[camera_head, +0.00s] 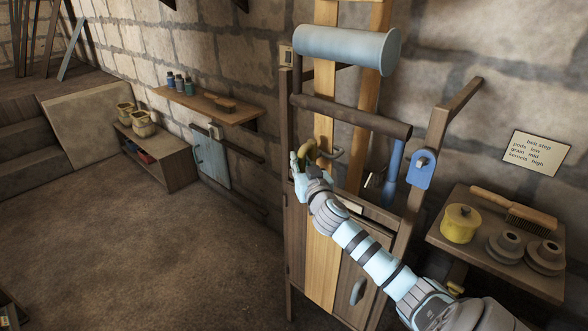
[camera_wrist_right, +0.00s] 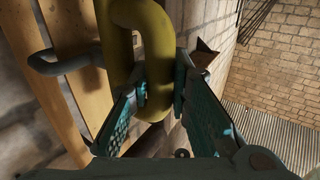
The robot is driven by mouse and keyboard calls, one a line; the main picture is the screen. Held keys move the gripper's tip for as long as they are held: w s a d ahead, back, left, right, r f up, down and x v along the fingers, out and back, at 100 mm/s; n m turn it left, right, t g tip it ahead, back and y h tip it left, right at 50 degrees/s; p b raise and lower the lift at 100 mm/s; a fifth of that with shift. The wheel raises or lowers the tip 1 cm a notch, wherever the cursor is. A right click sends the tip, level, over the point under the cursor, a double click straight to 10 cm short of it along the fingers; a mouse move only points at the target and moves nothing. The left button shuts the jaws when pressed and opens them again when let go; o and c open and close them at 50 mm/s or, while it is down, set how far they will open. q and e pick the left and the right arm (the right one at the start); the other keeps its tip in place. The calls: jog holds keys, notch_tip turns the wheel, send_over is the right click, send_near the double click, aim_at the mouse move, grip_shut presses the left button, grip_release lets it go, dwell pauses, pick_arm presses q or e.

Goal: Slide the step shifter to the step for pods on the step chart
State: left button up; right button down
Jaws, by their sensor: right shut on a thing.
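My right gripper (camera_head: 301,168) is shut on a bent olive-yellow handle (camera_head: 307,151), which looks like the step shifter. In the right wrist view the two fingers (camera_wrist_right: 162,98) press the handle's loop (camera_wrist_right: 155,35) from both sides. The handle sits at the left front of the wooden drive frame, by a tan belt (camera_head: 324,92). A grey curved rod (camera_head: 336,153) sticks out beside it. The step chart (camera_head: 536,152) hangs on the wall at right and reads "belt step", pods low, grain mid, kernels high. My left gripper is not in view.
A grey-blue drum (camera_head: 345,47) tops the frame, with a dark roller (camera_head: 350,115) below. A side shelf (camera_head: 490,255) holds a yellow pot (camera_head: 460,223), a brush (camera_head: 515,207) and stepped grey pieces (camera_head: 505,246).

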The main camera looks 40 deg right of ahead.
jog(key=c, duration=1.8)
grip_release()
jog(key=shift+r, duration=0.15)
jog(key=o, duration=0.3)
jog(key=shift+w, duration=0.2)
jog(key=shift+o, duration=0.2)
jog(key=v, duration=1.2)
jog(key=shift+a, duration=0.1)
